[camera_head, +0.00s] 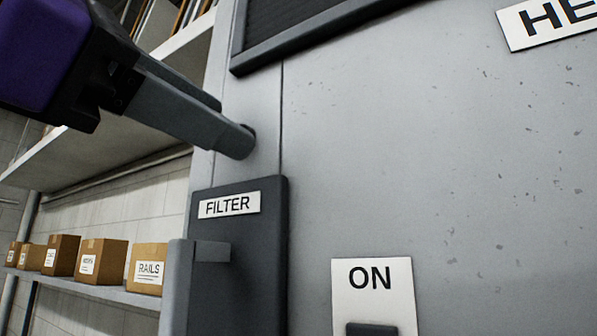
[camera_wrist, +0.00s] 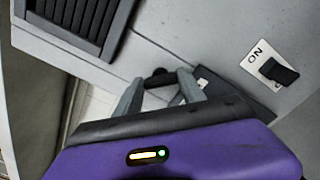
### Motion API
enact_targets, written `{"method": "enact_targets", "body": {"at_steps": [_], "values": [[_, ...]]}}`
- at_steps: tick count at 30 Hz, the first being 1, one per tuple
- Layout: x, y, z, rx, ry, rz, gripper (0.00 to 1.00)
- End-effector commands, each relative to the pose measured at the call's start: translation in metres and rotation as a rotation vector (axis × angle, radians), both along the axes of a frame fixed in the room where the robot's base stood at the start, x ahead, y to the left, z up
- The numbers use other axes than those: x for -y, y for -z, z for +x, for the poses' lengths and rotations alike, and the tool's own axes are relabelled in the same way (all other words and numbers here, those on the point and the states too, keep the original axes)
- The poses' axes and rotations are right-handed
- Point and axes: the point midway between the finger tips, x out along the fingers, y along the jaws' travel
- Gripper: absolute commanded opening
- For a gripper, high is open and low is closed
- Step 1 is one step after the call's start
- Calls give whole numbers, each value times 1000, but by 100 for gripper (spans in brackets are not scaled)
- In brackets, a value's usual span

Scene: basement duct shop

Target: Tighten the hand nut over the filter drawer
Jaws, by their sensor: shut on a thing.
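The hand nut shows in the wrist view as a small black knob (camera_wrist: 158,73) on the grey cabinet face. My gripper (camera_head: 236,130) comes in from the upper left, its two grey fingers reaching the cabinet just above the filter drawer. In the wrist view, my gripper's fingertips (camera_wrist: 160,80) stand on either side of the knob, shut on it. In the head view the fingers hide most of the nut; only a dark edge shows. The filter drawer (camera_head: 262,260) is a dark panel labelled FILTER, with a grey handle (camera_head: 178,290) at its left.
An ON switch plate (camera_head: 372,285) is right of the drawer. A dark louvred grille (camera_wrist: 82,18) is above on the cabinet. Left of the cabinet, a shelf holds several cardboard boxes, one labelled RAILS (camera_head: 149,268).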

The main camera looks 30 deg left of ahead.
Motion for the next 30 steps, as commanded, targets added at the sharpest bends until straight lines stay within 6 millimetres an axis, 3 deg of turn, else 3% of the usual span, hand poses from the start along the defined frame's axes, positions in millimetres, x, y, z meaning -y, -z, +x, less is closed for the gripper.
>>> {"method": "enact_targets", "body": {"at_steps": [18,30], "values": [[1,3,0,42,0,550,7],[2,4,0,56,1,739,7]]}}
